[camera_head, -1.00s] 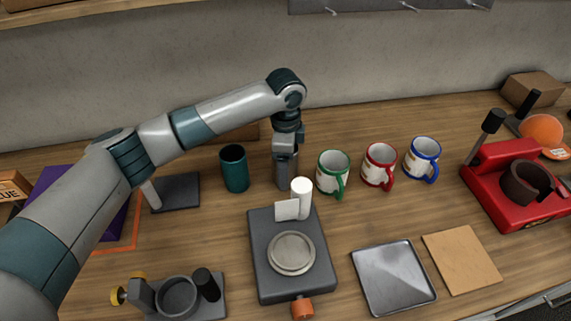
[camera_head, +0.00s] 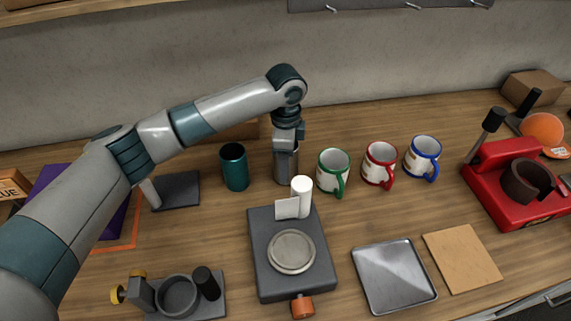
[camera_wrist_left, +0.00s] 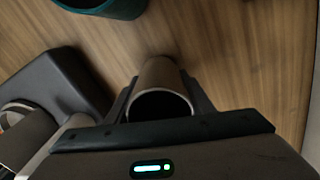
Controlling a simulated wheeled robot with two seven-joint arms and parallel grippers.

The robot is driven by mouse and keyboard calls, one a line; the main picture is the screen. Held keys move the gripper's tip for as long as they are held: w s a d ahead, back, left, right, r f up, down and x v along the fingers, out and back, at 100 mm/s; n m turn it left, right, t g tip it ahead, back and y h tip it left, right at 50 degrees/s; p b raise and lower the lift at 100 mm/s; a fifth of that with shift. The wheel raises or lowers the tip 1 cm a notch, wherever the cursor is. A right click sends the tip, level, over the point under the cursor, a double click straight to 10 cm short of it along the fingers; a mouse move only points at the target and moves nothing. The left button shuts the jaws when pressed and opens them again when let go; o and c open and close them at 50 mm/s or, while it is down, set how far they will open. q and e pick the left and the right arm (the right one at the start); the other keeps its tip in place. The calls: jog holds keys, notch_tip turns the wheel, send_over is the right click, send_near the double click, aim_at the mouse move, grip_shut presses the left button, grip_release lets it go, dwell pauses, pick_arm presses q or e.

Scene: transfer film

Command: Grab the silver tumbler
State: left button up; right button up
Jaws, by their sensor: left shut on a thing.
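The silver tumbler (camera_head: 287,168) stands upright on the wooden table, between a teal tumbler and a green-handled mug. My left gripper (camera_head: 286,146) comes down over it from above and is shut on it, hiding much of its upper part. In the left wrist view the tumbler (camera_wrist_left: 161,92) shows its round open rim between the two fingers of my left gripper (camera_wrist_left: 160,95). The teal tumbler (camera_head: 235,167) stands apart to the left. My right gripper is not in view.
A green mug (camera_head: 332,171), red mug (camera_head: 379,164) and blue mug (camera_head: 422,158) stand in a row to the right. A grey press with a round plate (camera_head: 290,283) and a white cylinder (camera_head: 302,192) are close in front. A metal tray (camera_head: 393,276) lies at the front right.

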pick_arm(q)
notch_tip(320, 180, up, 10)
jog(key=b, duration=0.2)
jog(key=shift+f+b, duration=0.2)
jog(key=shift+b, duration=0.15)
